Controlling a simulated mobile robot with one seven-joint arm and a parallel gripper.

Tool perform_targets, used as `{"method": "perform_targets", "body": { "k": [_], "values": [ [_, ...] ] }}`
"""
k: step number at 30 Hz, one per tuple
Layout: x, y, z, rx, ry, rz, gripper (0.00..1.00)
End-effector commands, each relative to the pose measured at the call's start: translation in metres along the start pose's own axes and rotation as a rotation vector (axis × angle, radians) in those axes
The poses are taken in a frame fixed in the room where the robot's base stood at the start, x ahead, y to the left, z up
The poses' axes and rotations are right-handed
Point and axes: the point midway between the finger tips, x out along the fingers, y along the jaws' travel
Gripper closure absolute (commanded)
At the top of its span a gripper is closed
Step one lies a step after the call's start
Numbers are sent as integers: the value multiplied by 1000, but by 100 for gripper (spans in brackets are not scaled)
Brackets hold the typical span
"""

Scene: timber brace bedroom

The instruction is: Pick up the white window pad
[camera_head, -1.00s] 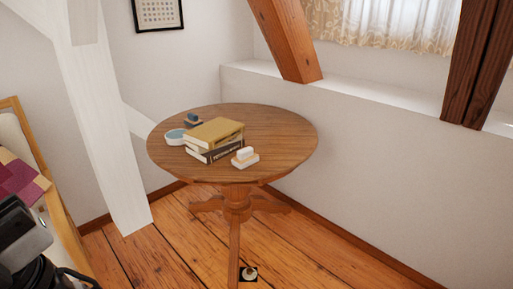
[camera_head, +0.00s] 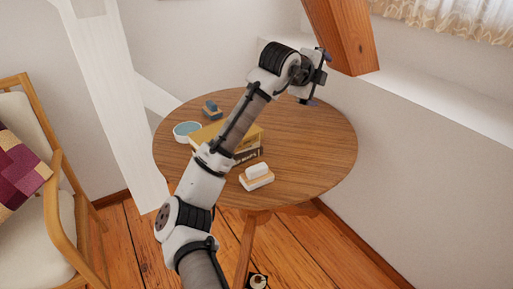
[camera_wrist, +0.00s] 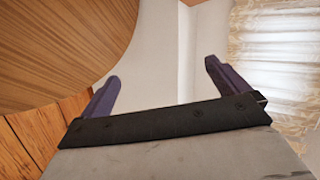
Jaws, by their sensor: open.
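My gripper (camera_head: 318,76) is raised above the back right of the table, up and to the right of the pad. In the wrist view my gripper (camera_wrist: 162,85) shows two dark purple fingers spread wide with nothing between them. The pad is not in the wrist view; the table edge (camera_wrist: 60,50) is at upper left there.
A timber brace (camera_head: 342,35) rises close to my gripper. A chair (camera_head: 60,200) is at left.

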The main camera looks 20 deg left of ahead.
Motion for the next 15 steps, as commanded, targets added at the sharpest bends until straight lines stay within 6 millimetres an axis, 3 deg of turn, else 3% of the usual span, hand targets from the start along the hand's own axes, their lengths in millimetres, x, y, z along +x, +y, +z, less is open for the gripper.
{"method": "perform_targets", "body": {
  "k": [3, 6, 10, 15],
  "values": [
    [15, 77, 32, 183, 3, 429, 0],
    [0, 132, 61, 274, 48, 716, 0],
    [-31, 175, 89, 321, 118, 961, 0],
    [-51, 199, 105, 333, 172, 1088, 0]
  ]
}}
